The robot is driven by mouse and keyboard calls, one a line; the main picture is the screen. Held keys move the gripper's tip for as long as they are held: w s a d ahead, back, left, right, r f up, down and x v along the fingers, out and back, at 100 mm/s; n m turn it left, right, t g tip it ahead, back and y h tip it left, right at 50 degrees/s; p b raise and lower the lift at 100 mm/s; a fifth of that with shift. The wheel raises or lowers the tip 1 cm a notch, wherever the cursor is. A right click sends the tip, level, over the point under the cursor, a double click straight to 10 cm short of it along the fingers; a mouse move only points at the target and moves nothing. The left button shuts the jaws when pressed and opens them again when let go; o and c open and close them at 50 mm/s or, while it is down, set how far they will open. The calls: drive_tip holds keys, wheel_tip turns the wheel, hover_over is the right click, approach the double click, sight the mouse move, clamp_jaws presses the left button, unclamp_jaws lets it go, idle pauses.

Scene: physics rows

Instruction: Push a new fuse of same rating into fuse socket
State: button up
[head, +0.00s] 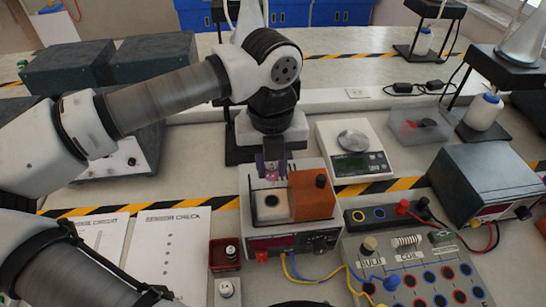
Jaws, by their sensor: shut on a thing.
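My gripper (271,174) points down over the back of a boxy instrument with a red display (272,243). It is shut on a small pinkish thing between the fingertips, likely the fuse; its rating cannot be read. On the instrument's top, a pale panel carries a round dark opening (271,200), which looks like the fuse socket. The fingertips appear just behind and above this opening; whether the held thing touches anything cannot be told. An orange block (311,196) stands right beside the panel.
A small red tray (225,254) and a white block with a round knob (228,291) stand front left of the instrument. A scale (352,150) is behind right. A circuit board (420,268) with wires lies front right. Paper sheets (168,250) lie left.

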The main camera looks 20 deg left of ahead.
sight(272, 185)
wheel_tip(272, 185, down, 4)
drive_tip(key=shift+f+b, duration=0.1)
drive_tip(key=shift+b, duration=0.7)
drive_tip(key=shift+f+b, duration=0.75)
drive_tip(key=shift+b, duration=0.25)
drive_tip(key=shift+f+b, duration=0.15)
drive_tip(key=shift+b, duration=0.85)
drive_tip(key=shift+f+b, duration=1.05)
drive_tip(key=shift+b, duration=0.45)
idle(0.9)
